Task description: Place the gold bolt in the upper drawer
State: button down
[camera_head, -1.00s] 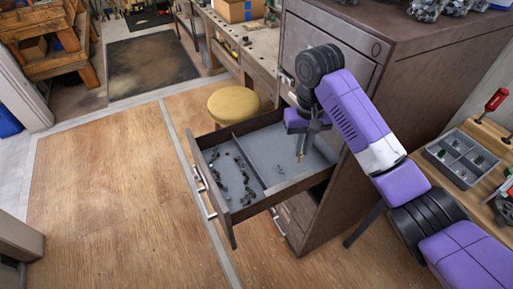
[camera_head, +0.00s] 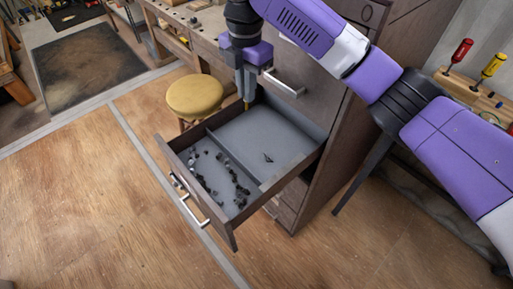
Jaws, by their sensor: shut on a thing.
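My gripper (camera_head: 246,92) points down, shut on the gold bolt (camera_head: 247,104), whose tip shows below the fingers. It is at the far, cabinet-side corner of an open drawer (camera_head: 283,176); whether the bolt is above the drawer floor or just beyond its far wall is hard to tell. A divider splits the drawer. The front compartment (camera_head: 229,197) holds several small dark pieces. The cabinet-side compartment (camera_head: 242,135) is mostly bare grey, with one small dark mark or piece (camera_head: 268,158). A closed front with a handle (camera_head: 284,84) is above the open drawer.
A yellow stool (camera_head: 194,97) stands close behind the drawer. A workbench (camera_head: 201,22) is at the back. Red (camera_head: 461,50) and yellow (camera_head: 493,65) screwdrivers stand at the right. The wooden floor (camera_head: 90,200) left of the drawer is clear.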

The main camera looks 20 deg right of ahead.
jog(key=n, duration=0.1)
jog(key=r+n, duration=0.1)
jog(key=n, duration=0.1)
jog(key=shift+s+r, duration=0.1)
jog(key=shift+s, duration=0.05)
jog(key=shift+s+r+n, duration=0.1)
jog(key=shift+s+n, duration=0.05)
jog(key=shift+n, duration=0.85)
notch_tip(320, 180, down, 14)
jog(key=b, duration=0.3)
send_over(250, 153)
jog(key=shift+f, duration=2.9)
jog(key=shift+f, duration=0.1)
jog(key=c, duration=1.9)
grip_release()
jog(key=shift+f, duration=0.1)
jog(key=o, duration=0.4)
